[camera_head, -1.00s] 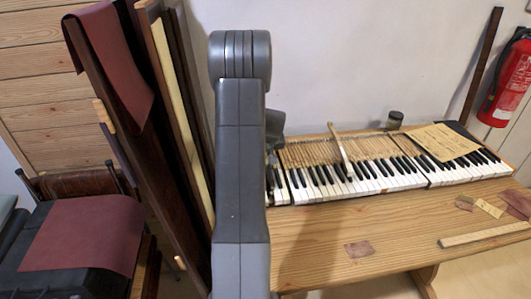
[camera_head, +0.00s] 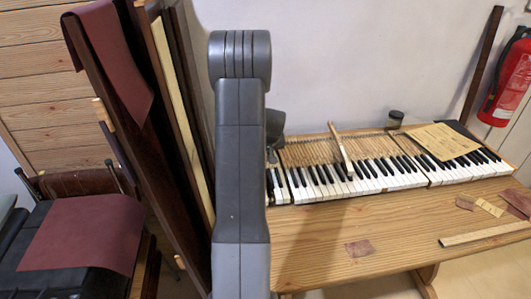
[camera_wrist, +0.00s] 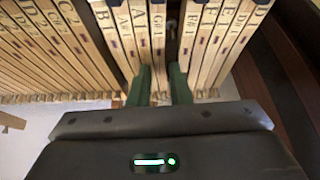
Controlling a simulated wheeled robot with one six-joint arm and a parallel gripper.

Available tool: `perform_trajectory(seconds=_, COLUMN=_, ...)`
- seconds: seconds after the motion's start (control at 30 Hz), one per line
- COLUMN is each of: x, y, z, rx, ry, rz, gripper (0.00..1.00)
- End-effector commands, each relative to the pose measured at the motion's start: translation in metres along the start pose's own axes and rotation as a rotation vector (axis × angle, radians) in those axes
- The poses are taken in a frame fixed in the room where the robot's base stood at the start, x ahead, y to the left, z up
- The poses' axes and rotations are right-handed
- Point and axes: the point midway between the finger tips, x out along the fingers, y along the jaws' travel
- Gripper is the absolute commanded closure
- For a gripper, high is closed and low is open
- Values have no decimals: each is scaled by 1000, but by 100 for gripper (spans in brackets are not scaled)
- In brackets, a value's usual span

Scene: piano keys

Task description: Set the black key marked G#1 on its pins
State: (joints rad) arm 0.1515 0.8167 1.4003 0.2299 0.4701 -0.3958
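The G#1 key (camera_wrist: 157,25) is a pale wooden stick with its mark near the top of the wrist view. My gripper (camera_wrist: 161,88) has green fingers, one on each side of this stick, and looks shut on it. A narrow dark gap (camera_wrist: 173,35) lies just right of the stick, between it and the key marked F#1 (camera_wrist: 194,25). The key marked A (camera_wrist: 139,20) is close on its left. The black front end of the G#1 key and its pins are hidden. In the head view, my arm hides the gripper at the keyboard's left end.
The keyboard (camera_head: 400,180) lies on a wooden bench (camera_head: 330,250). A loose long key (camera_head: 341,150) lies across its middle. A jar (camera_head: 395,119) stands behind, and a paper sheet (camera_head: 440,141) lies on the right. Dark boards (camera_head: 125,95) lean left of my arm.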

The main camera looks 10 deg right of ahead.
Motion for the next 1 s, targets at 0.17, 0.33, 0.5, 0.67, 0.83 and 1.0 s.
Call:
perform_trajectory(seconds=0.17, x=-8, y=0, z=-4, rx=-1, ry=1, rz=0, gripper=83)
perform_trajectory(seconds=0.33, x=-16, y=0, z=-8, rx=-1, ry=1, rz=0, gripper=83)
perform_trajectory(seconds=0.5, x=-19, y=0, z=-10, rx=-1, ry=1, rz=0, gripper=83)
perform_trajectory(seconds=0.67, x=-19, y=0, z=-10, rx=0, ry=1, rz=0, gripper=83)
perform_trajectory(seconds=0.83, x=-19, y=0, z=-10, rx=0, ry=1, rz=0, gripper=57)
perform_trajectory(seconds=1.0, x=-19, y=0, z=-10, rx=0, ry=0, rz=0, gripper=57)
